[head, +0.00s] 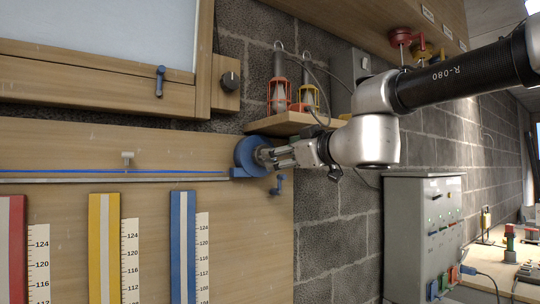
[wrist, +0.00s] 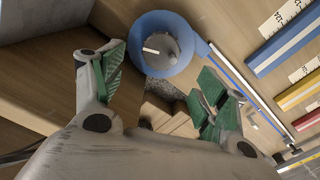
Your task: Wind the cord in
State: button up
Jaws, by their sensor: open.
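A blue reel (head: 247,152) is mounted on the wooden board at its right edge. In the wrist view the reel (wrist: 140,25) shows a blue rim, a grey hub and a pale peg (wrist: 151,50) sticking out from the hub. A blue cord (head: 110,171) runs straight left from the reel along a pale rail; it also shows in the wrist view (wrist: 235,75). My gripper (head: 268,156) is at the reel's face. In the wrist view my gripper (wrist: 162,83) is open, its green-padded fingers apart and nothing between them. The head view partly hides the hub behind the fingers.
A wooden shelf (head: 285,124) with two caged lamps (head: 278,92) is just above my gripper. A grey control box (head: 410,230) stands lower right. Coloured strips (head: 104,250) with scales hang below the cord.

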jog(key=x, duration=0.7)
jog(key=shift+w+a, duration=0.2)
jog(key=shift+w, duration=0.1)
jog(key=c, duration=1)
